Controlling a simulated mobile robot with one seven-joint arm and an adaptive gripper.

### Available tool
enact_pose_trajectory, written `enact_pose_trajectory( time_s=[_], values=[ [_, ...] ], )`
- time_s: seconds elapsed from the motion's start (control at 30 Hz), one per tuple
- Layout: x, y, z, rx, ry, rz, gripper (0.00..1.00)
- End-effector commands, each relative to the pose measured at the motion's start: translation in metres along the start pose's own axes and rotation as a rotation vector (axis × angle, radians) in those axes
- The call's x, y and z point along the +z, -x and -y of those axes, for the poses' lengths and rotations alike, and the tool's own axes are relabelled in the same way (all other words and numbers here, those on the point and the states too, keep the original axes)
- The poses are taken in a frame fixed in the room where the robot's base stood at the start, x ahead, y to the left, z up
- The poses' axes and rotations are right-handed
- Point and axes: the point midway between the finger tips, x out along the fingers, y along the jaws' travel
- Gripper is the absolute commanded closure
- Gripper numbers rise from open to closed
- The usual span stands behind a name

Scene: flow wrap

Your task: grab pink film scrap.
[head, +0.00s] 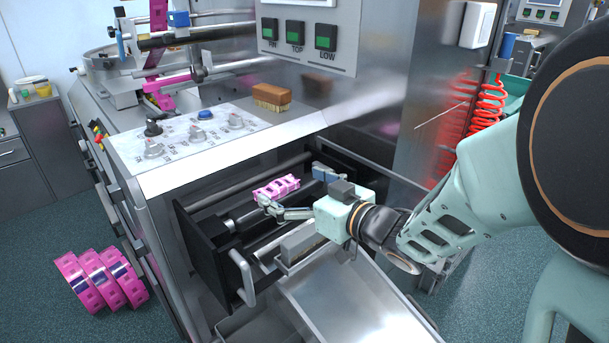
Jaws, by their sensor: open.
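The pink film scrap (276,188) is a small crumpled pink piece with dark and white print. It lies over the dark rollers inside the open black drawer (209,252) of the steel machine. My gripper (294,188) reaches in from the right with its fingers spread. One finger is close to the near side of the scrap, and the other is farther back to its right. I cannot tell whether either finger touches the scrap.
A steel chute (335,300) slopes below my gripper. The control panel (190,135) with knobs and a brush (271,97) sit above the drawer. Pink film rolls (100,280) lie on the floor at left. A red coiled hose (488,110) hangs at right.

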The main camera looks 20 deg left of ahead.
Motion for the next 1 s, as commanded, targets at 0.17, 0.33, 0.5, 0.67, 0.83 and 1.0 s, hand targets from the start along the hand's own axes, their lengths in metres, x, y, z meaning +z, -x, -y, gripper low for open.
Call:
enact_pose_trajectory(
  time_s=[0.17,0.33,0.5,0.67,0.83,1.0],
  values=[
    [0.009,-0.018,0.003,-0.003,0.000,0.003,0.04],
    [0.014,-0.041,0.003,-0.002,0.002,0.000,0.04],
    [0.013,-0.052,0.002,0.000,0.002,0.000,0.04],
    [0.013,-0.053,0.002,0.001,0.001,0.000,0.04],
    [0.013,-0.052,0.002,0.001,0.001,0.000,0.18],
    [0.013,-0.052,0.002,0.001,0.002,0.000,0.37]
  ],
)
